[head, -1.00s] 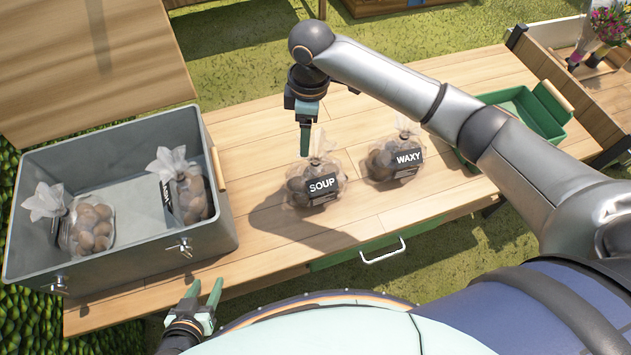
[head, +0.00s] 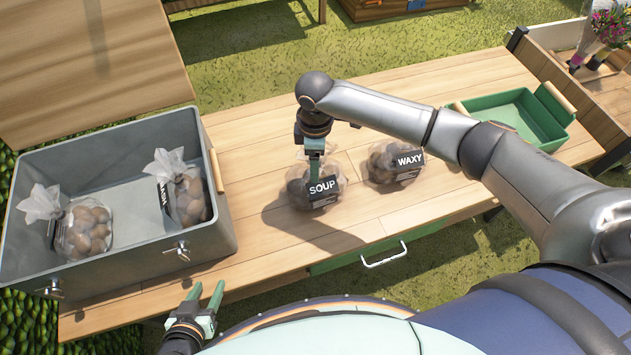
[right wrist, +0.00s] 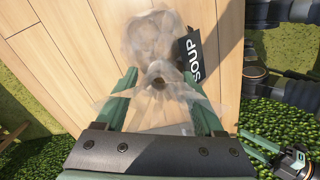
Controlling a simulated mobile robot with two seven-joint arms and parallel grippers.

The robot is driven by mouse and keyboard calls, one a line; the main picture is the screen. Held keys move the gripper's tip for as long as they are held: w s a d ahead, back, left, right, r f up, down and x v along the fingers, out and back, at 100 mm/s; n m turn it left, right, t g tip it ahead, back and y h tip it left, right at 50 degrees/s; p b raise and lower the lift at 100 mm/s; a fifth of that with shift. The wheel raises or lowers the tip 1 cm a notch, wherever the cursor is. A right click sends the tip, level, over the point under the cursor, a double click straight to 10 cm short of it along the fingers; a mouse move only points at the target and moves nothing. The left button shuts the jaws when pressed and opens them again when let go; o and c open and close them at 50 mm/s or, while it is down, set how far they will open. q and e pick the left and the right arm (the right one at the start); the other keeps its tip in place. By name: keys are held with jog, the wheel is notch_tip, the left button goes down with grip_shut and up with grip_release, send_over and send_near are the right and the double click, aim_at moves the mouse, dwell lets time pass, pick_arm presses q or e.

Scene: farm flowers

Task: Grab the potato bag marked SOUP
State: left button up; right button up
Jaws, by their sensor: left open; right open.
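The SOUP potato bag (head: 327,193) stands on the wooden table, a clear bag of potatoes with a black label. My right gripper (head: 314,165) points down over its top. In the right wrist view the open fingers of my right gripper (right wrist: 160,98) lie on either side of the bag's gathered neck, and the SOUP bag (right wrist: 155,40) shows beyond them with its label at the right. Contact between fingers and neck cannot be told. My left gripper (head: 207,299) is open and empty at the table's front edge, far from the bag.
The WAXY bag (head: 383,167) stands close to the right of the SOUP bag. A grey crate (head: 120,258) at the left holds two potato bags, one marked MASH (head: 186,200). A green tray (head: 512,111) lies at the right end. The table (head: 262,240) is clear between crate and SOUP bag.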

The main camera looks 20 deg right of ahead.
jog(key=shift+f, duration=0.65)
grip_shut()
jog(key=shift+a+r, duration=0.1)
dwell(0.8)
